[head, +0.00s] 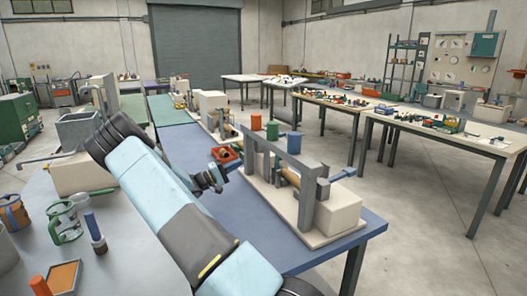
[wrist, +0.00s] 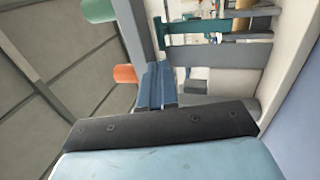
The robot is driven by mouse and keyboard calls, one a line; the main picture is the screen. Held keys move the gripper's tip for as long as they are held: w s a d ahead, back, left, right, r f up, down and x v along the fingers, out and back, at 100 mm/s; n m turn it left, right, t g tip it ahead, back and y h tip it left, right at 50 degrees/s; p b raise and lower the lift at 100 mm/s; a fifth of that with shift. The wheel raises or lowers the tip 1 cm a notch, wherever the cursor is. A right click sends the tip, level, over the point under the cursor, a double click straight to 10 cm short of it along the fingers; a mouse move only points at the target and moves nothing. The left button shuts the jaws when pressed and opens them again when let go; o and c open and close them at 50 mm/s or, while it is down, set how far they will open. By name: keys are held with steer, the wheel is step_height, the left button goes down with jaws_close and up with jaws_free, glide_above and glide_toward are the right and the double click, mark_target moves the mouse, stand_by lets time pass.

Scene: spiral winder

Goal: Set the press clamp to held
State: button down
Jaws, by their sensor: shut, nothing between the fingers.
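The winder (head: 295,185) stands on a pale base at the near end of the blue bench, with a grey upright frame and a brass-coloured roller. I cannot tell for sure which of its parts is the press clamp, nor its setting. A blue handle (head: 343,173) sticks out at its right end, and an orange-red part (head: 225,153) sits at its left end. My gripper (head: 236,165) is beside that left end, close to the orange-red part; contact is unclear. In the wrist view its blue fingers (wrist: 155,80) are together and empty, pointing along the grey frame.
Orange, green (head: 272,130) and blue (head: 293,141) cylinders stand on or behind the winder's frame. The floor right of the bench is clear.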

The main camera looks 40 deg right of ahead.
steer(key=x, duration=1.4)
stand_by(0.4)
